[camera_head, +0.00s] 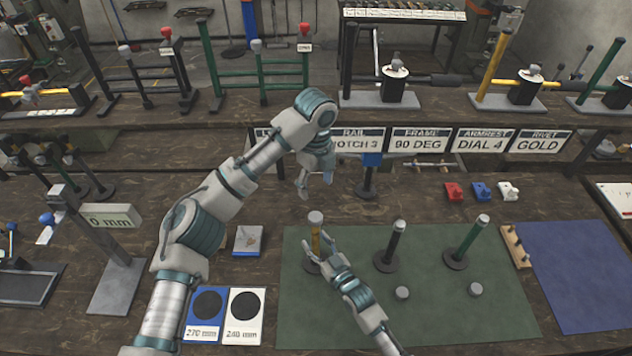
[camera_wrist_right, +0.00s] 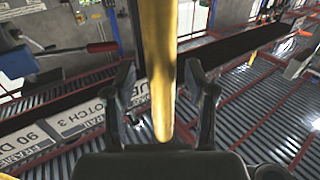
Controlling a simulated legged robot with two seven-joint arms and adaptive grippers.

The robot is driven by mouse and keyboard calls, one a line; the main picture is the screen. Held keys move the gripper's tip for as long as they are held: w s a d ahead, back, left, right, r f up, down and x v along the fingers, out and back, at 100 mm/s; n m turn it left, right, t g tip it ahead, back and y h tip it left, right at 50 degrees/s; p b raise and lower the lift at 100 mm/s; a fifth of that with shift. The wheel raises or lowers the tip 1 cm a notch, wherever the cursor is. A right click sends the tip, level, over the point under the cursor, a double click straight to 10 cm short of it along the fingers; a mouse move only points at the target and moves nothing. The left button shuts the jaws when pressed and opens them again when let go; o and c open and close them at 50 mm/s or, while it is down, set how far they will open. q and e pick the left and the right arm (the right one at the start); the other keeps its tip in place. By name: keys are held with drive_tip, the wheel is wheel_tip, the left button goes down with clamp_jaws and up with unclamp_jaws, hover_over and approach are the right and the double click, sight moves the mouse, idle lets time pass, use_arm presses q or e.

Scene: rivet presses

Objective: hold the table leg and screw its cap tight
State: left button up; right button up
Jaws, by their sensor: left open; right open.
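How tightly the cap sits cannot be told. My right gripper (camera_head: 319,246) is open low at the yellow leg, its fingers on either side. In the right wrist view the yellow leg (camera_wrist_right: 160,75) runs between the open fingers (camera_wrist_right: 160,98), with visible gaps on both sides. My left gripper (camera_head: 315,187) is open and empty above the cap, fingers pointing down, apart from it.
A black leg (camera_head: 393,244) and a green leg (camera_head: 467,241) stand to the right on round bases. Two grey knobs (camera_head: 402,292) (camera_head: 475,289) lie on the mat. A wooden rack (camera_head: 515,246) and blue mat (camera_head: 585,270) are farther right. Signs (camera_head: 420,140) line the shelf behind.

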drive_tip(key=v, duration=1.1)
